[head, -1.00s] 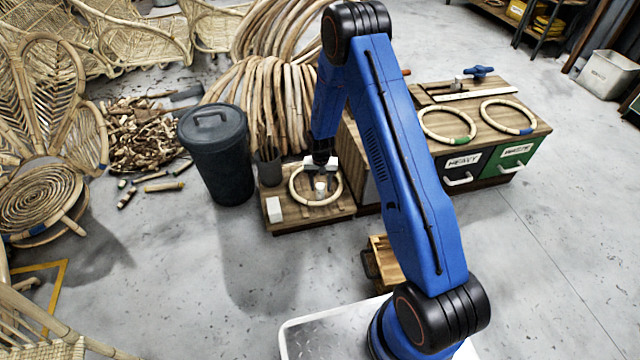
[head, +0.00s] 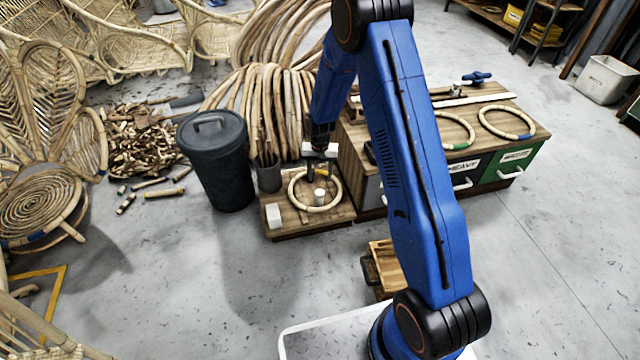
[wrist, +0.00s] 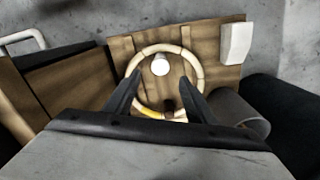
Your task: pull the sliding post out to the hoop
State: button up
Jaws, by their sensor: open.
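A pale rattan hoop (head: 293,190) lies on a low wooden board (head: 340,213), and shows whole in the wrist view (wrist: 200,72). A short white post (head: 320,197) stands inside it, near its front edge; the wrist view shows its round top (wrist: 160,66). I cannot tell which of these is the sliding post. My gripper (wrist: 161,88) is open, its dark fingers spread above the hoop with nothing between them. In the head view my gripper (head: 319,170) is at the hoop's far side.
A white block (head: 273,215) sits on the board's left front corner. A dark lidded bin (head: 215,165) and a grey pot (head: 268,174) stand to the left. A cabinet (head: 490,150) with labelled drawers and more hoops stands to the right. Bent rattan (head: 265,110) rises behind.

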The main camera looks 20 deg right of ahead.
notch_tip(320, 180, up, 7)
jog(key=shift+r, duration=0.2)
dwell(0.6)
jog(key=s+d+r+n+t, duration=0.1)
jog(key=s+r, duration=0.5)
jog(key=r, duration=0.3)
jog(key=s+d+r, duration=0.2)
jog(key=s+r, duration=0.4)
jog(key=r, duration=0.3)
jog(key=s+d+r+n+t, duration=0.1)
jog(key=s+r, duration=0.5)
jog(key=r, duration=0.4)
jog(key=s+d+r+t, duration=0.1)
jog(key=s+r, duration=0.2)
jog(key=s, duration=1)
jog(key=s+d+r+n+t, duration=0.1)
jog(key=s+r, duration=0.3)
jog(key=s, duration=0.9)
jog(key=shift+d+n+t, duration=0.3)
jog(key=shift+d+t, duration=0.1)
jog(key=shift+s, duration=0.1)
